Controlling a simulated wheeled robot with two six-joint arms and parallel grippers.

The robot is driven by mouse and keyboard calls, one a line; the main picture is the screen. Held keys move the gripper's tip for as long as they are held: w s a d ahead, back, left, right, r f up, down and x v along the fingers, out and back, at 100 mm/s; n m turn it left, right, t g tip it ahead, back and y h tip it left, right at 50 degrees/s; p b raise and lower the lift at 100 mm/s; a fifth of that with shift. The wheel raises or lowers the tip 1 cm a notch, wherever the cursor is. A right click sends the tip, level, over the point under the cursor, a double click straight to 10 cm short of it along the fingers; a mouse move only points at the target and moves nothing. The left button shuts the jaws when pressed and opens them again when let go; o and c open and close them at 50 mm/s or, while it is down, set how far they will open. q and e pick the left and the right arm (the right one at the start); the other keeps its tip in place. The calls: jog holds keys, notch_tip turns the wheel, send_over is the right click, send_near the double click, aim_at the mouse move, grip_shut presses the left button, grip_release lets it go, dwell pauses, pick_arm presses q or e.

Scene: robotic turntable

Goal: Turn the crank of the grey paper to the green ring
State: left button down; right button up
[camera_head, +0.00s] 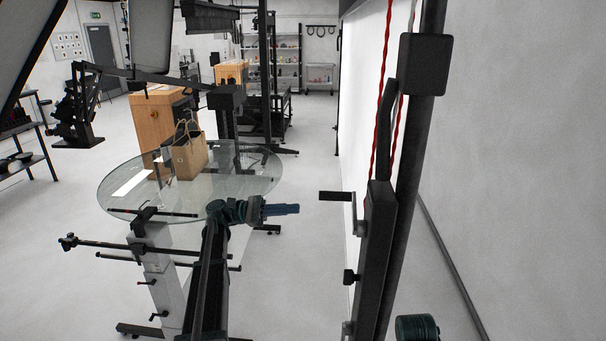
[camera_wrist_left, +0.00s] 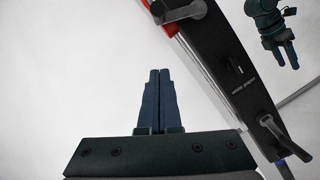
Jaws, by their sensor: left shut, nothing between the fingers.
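A crank (camera_head: 335,196) with a black handle and a silver arm sticks out left from the dark mount (camera_head: 377,250). A lower black knob (camera_head: 351,277) is on the same mount. My left gripper (camera_head: 295,209) is shut and empty, its blue fingers pointing at the crank from the left with a gap between. In the left wrist view its closed fingers (camera_wrist_left: 158,85) are left of the dark mount (camera_wrist_left: 228,65), which carries an upper crank (camera_wrist_left: 180,13) and a lower crank (camera_wrist_left: 272,135). My right gripper (camera_wrist_left: 280,52) shows small beyond the mount. I see no green ring.
Red and pale chains (camera_head: 382,95) hang above the mount beside a black pole (camera_head: 412,130). A round glass table (camera_head: 115,190) with a brown bag (camera_head: 189,158) stands at left. Floor between table and mount is clear.

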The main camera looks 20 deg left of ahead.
aim_at(324, 198)
pick_arm(q)
jog(key=s+d+r+p, duration=0.1)
jog(key=d+r+p, duration=0.4)
jog(key=d, duration=0.5)
jog(key=shift+r+m, duration=0.25)
jog(key=shift+m, duration=0.05)
jog(key=shift+d, duration=0.1)
jog(key=shift+s+r+p, duration=0.15)
jog(key=shift+r+p, duration=0.45)
jog(key=shift+p, duration=0.15)
